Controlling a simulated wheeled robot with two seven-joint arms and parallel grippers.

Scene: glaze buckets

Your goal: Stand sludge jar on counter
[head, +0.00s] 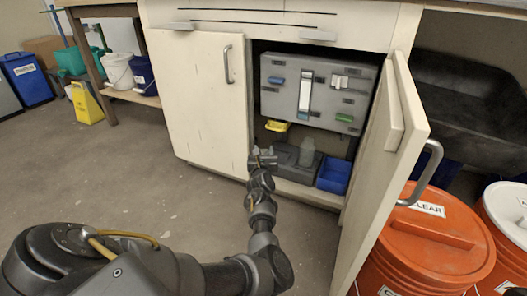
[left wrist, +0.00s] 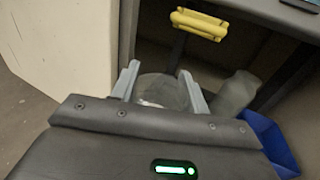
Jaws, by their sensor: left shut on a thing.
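My left gripper (head: 263,158) is in front of the open cabinet, at the left side of its opening. In the left wrist view its two fingers (left wrist: 162,86) are shut on a clear, round-topped jar (left wrist: 162,92), likely the sludge jar. The jar's lower part is hidden by the gripper body, and in the head view I cannot make it out. The counter top (head: 470,10) shows only as a strip at the top edge.
The open right cabinet door (head: 385,165) stands out toward me. Inside are a blue bin (head: 334,175), a yellow-handled item (head: 277,126) and a grey panel (head: 283,92). Orange buckets (head: 430,240) stand right of the door.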

